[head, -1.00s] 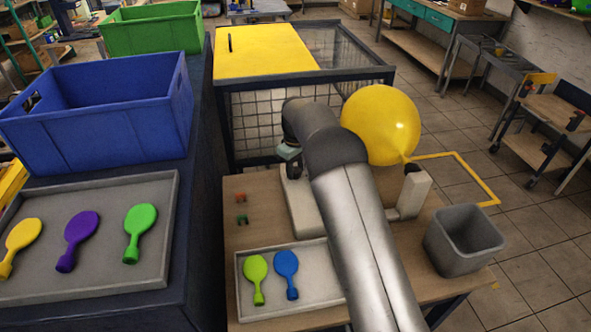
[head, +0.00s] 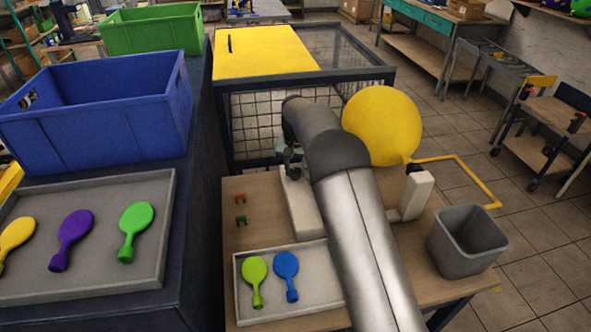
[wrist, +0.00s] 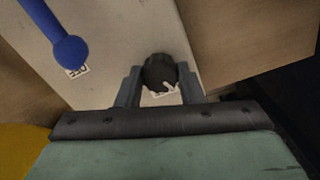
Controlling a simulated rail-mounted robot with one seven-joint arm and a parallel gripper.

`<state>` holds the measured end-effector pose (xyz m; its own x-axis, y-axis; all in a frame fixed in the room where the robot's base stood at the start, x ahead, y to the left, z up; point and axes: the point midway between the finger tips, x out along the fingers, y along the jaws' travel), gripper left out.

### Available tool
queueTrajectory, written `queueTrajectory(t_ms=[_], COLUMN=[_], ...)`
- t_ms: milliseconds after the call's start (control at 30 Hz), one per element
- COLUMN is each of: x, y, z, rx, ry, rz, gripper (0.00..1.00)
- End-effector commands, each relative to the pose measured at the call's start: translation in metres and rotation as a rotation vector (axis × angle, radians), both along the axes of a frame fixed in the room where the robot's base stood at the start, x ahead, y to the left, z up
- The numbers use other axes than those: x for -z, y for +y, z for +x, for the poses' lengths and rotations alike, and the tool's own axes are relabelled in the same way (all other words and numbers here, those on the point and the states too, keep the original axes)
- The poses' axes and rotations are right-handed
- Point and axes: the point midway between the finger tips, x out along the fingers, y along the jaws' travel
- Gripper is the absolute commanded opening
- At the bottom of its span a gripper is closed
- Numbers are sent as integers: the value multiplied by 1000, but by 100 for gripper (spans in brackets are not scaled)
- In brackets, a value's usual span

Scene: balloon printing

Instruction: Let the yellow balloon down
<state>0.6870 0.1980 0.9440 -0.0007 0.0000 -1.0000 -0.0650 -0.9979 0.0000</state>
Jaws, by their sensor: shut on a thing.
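The yellow balloon (head: 383,126) is round and inflated. It stands on the black nozzle (head: 414,169) of the white machine (head: 418,192) on the wooden table. In the wrist view, my gripper (wrist: 160,78) is shut on a dark round knob (wrist: 158,69) with a white pointer mark, set on the machine's pale top. One finger is on each side of the knob. A blue ball-ended lever (wrist: 69,48) is to the left, clear of the fingers. In the head view my arm hides the knob and most of the machine's middle.
A grey bin (head: 467,244) stands on the table at right. A tray (head: 325,268) holds a lime and a blue flat balloon. Two small clips (head: 240,209) lie nearby. A blue crate (head: 95,130) and a tray (head: 150,250) of flat balloons are at left. A yellow-topped cage (head: 262,52) stands behind.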

Motion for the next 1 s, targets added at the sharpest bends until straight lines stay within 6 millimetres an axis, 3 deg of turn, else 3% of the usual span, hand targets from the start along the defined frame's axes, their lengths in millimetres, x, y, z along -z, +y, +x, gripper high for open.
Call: queueTrajectory(t_ms=[500,1000], x=[-1,-1], y=[0,0], z=[0,0], rx=[379,477], ry=[-2,-2], rz=[1,1], gripper=[11,11])
